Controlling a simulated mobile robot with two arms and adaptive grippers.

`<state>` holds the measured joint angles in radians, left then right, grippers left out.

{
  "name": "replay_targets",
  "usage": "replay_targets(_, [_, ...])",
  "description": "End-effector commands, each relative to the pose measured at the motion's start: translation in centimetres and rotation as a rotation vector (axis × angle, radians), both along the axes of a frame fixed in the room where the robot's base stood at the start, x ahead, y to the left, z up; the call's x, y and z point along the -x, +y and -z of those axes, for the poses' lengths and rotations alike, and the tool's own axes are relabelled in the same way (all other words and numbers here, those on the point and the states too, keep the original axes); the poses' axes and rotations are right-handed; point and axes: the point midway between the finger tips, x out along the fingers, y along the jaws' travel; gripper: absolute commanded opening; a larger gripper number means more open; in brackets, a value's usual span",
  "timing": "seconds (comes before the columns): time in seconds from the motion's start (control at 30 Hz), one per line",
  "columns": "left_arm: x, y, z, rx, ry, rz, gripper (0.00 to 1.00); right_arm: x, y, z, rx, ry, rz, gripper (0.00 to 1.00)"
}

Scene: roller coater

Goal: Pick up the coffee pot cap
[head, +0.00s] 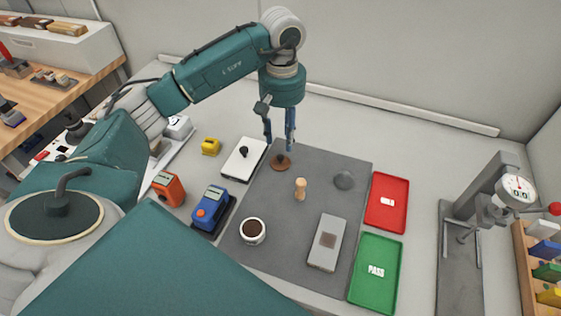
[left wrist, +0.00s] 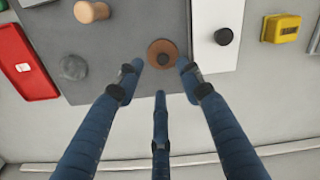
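A round brown disc with a small dark knob, which looks like the coffee pot cap (head: 281,162), lies on the grey mat (head: 275,210) near its far edge. In the left wrist view the cap (left wrist: 162,54) shows near the top centre. My left gripper (head: 280,146) points down just above the cap. Its blue fingers are spread and hold nothing. In the left wrist view the fingertips (left wrist: 159,76) stand around the cap's near side, with the cap slightly beyond them. Whether any finger touches it I cannot tell. My right gripper is not in view.
A white board with a black knob (head: 243,158) lies close left of the cap. A wooden peg (head: 300,189), a grey disc (head: 344,180), a filled cup (head: 252,231) and a grey block (head: 322,257) are on the mat. Red (head: 376,213) and green (head: 366,291) trays lie right.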

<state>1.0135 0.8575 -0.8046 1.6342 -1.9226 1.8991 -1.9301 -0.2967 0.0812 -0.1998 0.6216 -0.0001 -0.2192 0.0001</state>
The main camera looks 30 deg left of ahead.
Motion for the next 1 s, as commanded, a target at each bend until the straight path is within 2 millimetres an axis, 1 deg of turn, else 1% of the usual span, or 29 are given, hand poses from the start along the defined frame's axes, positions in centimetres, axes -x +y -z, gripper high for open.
replay_targets(0.03, [0.1, 0.0, 0.6, 0.001, 0.004, -0.001, 0.37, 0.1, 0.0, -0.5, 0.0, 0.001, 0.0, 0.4])
replay_targets(0.1, [0.0, 0.0, 1.4, 0.0, 0.002, -0.001, 0.37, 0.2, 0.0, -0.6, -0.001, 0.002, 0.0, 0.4])
replay_targets(0.27, [0.0, 0.1, 2.5, 0.0, 0.002, 0.0, 0.37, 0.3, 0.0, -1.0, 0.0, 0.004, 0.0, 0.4])
replay_targets(0.37, [0.1, 0.2, 3.5, 0.001, 0.005, -0.002, 0.37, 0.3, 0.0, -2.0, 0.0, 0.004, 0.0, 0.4])
replay_targets(0.47, [0.0, 0.4, 4.9, 0.001, 0.005, -0.001, 0.37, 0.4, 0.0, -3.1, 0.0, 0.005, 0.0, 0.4])
replay_targets(0.5, [0.0, 0.5, 5.7, 0.002, 0.005, -0.001, 0.37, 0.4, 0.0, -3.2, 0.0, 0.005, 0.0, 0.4])
replay_targets(0.6, [-0.1, 0.5, 6.9, 0.001, 0.002, -0.001, 0.37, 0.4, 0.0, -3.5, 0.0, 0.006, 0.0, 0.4])
replay_targets(0.7, [-0.1, 0.5, 7.4, 0.0, 0.0, 0.0, 0.37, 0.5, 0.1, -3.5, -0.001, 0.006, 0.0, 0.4])
replay_targets(0.9, [-0.2, 0.5, 7.5, 0.0, -0.001, 0.0, 0.37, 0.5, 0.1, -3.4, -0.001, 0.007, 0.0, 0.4])
replay_targets(1.0, [-0.2, 0.5, 7.5, 0.0, -0.001, 0.0, 0.2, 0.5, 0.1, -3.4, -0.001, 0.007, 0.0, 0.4])
